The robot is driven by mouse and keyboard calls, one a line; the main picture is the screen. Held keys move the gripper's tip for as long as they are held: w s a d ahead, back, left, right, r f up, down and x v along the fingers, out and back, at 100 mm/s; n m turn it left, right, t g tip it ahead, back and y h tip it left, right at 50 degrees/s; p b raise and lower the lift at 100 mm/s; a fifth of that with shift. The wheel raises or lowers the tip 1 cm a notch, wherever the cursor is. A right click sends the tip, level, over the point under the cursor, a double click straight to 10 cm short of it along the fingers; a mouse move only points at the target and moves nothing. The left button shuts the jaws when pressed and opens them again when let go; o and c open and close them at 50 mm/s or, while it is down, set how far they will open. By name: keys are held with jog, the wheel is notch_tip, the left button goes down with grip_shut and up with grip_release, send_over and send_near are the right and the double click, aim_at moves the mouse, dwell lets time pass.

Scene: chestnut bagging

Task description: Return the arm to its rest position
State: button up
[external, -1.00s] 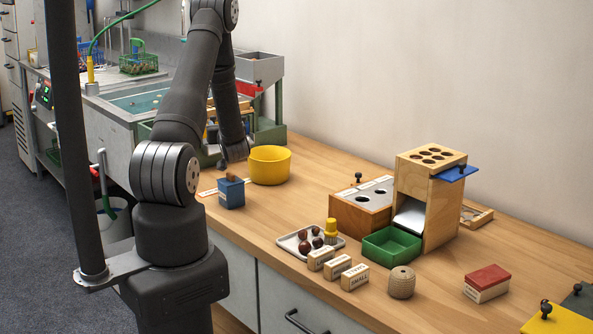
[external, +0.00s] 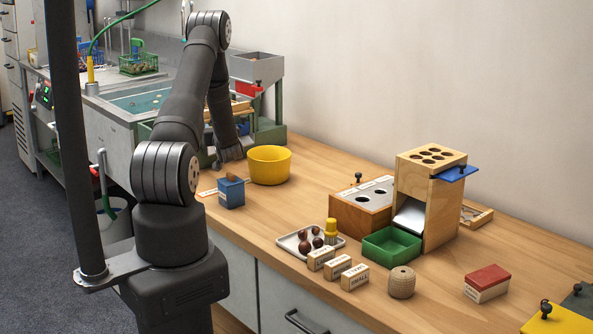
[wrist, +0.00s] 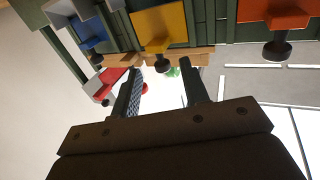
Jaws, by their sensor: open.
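My arm (external: 190,90) is folded, with its elbow raised and its forearm pointing down. My gripper (external: 228,155) is at the forearm's lower end, left of the yellow bowl (external: 270,168) and partly hidden in the external view. In the wrist view my gripper (wrist: 161,88) shows two dark fingers spread apart. Nothing is held between them. Whether the gripper touches anything cannot be told.
A blue box (external: 231,193) stands on the counter in front of the bowl. A tray of chestnuts (external: 291,241), a green bin (external: 391,248) and a wooden dispenser (external: 442,205) stand to the right. A sink (external: 140,101) lies behind the arm.

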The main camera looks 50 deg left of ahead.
jog(key=v, duration=0.5)
jog(key=shift+w+a+r+m+t+h, duration=0.5)
jog(key=shift+w+a+r+m+h, duration=0.7)
jog(key=shift+w+r+m+h, duration=3.95)
jog(key=s+d+r+m+g+h, duration=0.1)
jog(key=s+r+g, duration=0.1)
jog(key=s+r, duration=0.4)
jog(key=s+d+r+m+g+h, duration=0.1)
jog(key=s+r, duration=0.5)
jog(key=r, duration=0.6)
jog(key=shift+s+d+r+m+g, duration=0.35)
jog(key=shift+d+m+g, duration=0.45)
jog(key=shift+g, duration=0.5)
jog(key=shift+f, duration=0.1)
